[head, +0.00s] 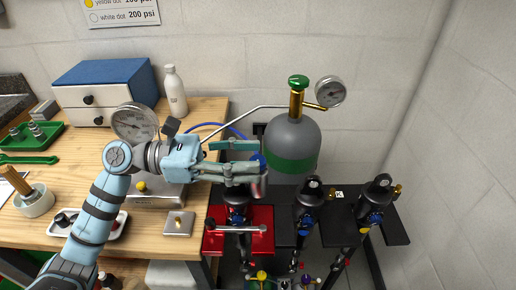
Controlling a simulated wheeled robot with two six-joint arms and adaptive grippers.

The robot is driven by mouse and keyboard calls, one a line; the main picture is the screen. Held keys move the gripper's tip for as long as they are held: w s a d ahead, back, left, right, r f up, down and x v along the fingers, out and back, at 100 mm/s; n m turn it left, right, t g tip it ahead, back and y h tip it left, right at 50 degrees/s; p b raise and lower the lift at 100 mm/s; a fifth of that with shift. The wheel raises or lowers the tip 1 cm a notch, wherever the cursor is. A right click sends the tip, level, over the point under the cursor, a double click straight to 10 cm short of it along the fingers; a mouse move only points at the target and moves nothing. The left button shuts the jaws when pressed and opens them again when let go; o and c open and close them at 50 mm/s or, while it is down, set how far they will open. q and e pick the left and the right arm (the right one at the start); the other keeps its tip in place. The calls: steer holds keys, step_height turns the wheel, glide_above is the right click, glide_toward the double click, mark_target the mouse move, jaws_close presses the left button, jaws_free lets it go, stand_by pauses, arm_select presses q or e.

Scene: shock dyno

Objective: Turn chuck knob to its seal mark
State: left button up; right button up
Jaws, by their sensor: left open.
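My left gripper (258,160) reaches in from the left, over the right edge of the bench and above the red clamp block. Its jaws are open, with a finger above and a finger below a small blue part (258,159) at their tips. This blue part may be the chuck knob; the fingers cover much of it, and I cannot tell whether they touch it. No seal mark can be made out. Just below the fingertips, a dark shock absorber (238,212) stands upright at the red clamp block (262,243). My right gripper is not in view.
A grey gas bottle (292,138) with a green band and gauge (330,91) stands close right of my fingertips. Two more shocks (308,203) (375,204) stand on the dark rack. A bench gauge (134,122) and blue hose (205,127) lie behind my arm.

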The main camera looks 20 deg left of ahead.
arm_select(q)
steer(key=shift+x, duration=0.8)
steer(key=shift+d, duration=0.4)
steer(key=shift+c, duration=0.6)
jaws_close()
steer(key=shift+t, duration=0.3)
